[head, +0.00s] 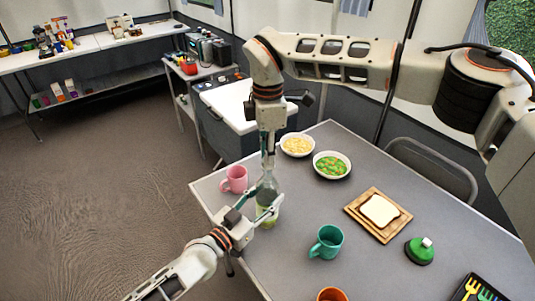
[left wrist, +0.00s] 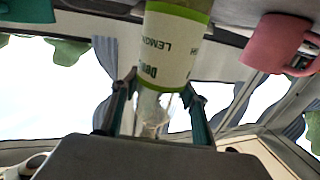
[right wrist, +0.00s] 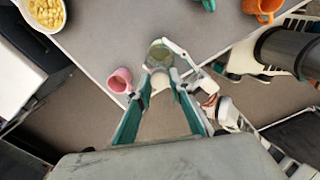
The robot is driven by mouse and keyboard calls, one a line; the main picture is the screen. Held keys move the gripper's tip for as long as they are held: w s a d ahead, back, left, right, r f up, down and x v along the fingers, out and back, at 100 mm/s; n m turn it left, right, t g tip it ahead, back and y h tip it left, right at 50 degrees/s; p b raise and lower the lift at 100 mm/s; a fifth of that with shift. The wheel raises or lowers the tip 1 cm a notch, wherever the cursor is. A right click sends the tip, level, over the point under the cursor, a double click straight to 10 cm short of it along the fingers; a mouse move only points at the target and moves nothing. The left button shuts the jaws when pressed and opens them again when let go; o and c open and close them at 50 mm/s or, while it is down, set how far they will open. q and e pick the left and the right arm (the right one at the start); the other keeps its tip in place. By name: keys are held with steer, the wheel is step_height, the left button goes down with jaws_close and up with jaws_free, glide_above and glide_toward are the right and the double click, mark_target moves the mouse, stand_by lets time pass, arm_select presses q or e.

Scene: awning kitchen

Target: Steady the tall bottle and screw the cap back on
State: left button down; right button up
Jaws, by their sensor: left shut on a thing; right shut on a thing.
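The tall clear bottle (head: 267,190) with a pale green label stands upright near the left edge of the grey table (head: 310,270). My left gripper (head: 266,209) is shut around it from the front. In the left wrist view the fingers flank the labelled bottle (left wrist: 172,50), which appears upside down. My right gripper (head: 268,167) points straight down over the bottle's top and is shut on the cap. In the right wrist view the bottle (right wrist: 160,54) lies just beyond the fingertips.
A pink mug (head: 235,180) stands close left of the bottle. A teal mug (head: 326,243) and an orange mug (head: 331,294) stand to the right and front. Two food bowls (head: 332,165) are behind. A bread board (head: 378,215) and green-based object (head: 419,251) lie further right.

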steer(key=m, duration=0.6)
steer(key=shift+m, duration=0.4)
steer(key=o, duration=0.7)
step_height(320, 180, up, 12)
steer(key=shift+r, duration=0.1)
arm_select(q)
steer(key=c, duration=1)
jaws_free()
steer(key=shift+c, duration=0.2)
steer(key=v, duration=1.2)
